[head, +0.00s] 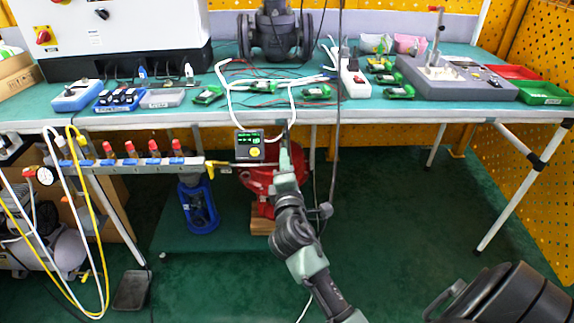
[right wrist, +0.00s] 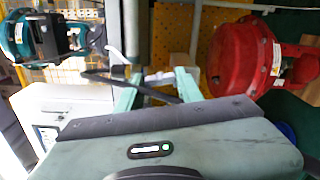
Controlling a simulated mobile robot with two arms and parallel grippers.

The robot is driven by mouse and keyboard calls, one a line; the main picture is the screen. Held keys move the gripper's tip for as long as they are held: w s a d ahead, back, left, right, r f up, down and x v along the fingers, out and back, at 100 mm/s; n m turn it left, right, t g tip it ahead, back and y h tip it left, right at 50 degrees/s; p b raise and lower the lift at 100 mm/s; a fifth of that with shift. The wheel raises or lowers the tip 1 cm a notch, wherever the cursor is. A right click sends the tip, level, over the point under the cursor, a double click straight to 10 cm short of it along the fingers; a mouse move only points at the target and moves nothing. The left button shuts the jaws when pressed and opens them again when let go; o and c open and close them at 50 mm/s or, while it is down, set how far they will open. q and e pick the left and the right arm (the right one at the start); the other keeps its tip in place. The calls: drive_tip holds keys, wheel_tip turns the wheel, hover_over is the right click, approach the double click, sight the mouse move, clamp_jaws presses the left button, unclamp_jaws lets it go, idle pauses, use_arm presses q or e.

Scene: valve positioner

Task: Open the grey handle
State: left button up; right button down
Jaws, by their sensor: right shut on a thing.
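My right gripper (head: 286,140) reaches up from the bottom middle to the front edge of the workbench, near a small controller with a green display (head: 249,144). In the right wrist view its two pale green fingers (right wrist: 158,80) are closed around a grey piece, which I take to be the grey handle (right wrist: 157,77). A dark strip crosses in front of the fingers there. In the head view the gripper hides the handle, so its turn angle cannot be told. My left gripper is not in view.
A manifold rail (head: 135,165) with several red-topped valves lies to the left. A red actuator (head: 262,182) stands below the bench, also seen in the right wrist view (right wrist: 243,55). A blue valve (head: 199,205) stands beside it. White hoses and cables hang close to the gripper.

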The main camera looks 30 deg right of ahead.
drive_tip(key=shift+f+m, duration=0.15)
drive_tip(key=shift+m, duration=1.05)
drive_tip(key=c, duration=0.9)
unclamp_jaws()
drive_tip(key=shift+s+a, duration=0.1)
drive_tip(key=v, duration=0.7)
drive_tip(key=shift+s+a, duration=0.15)
drive_tip(key=shift+s, duration=0.15)
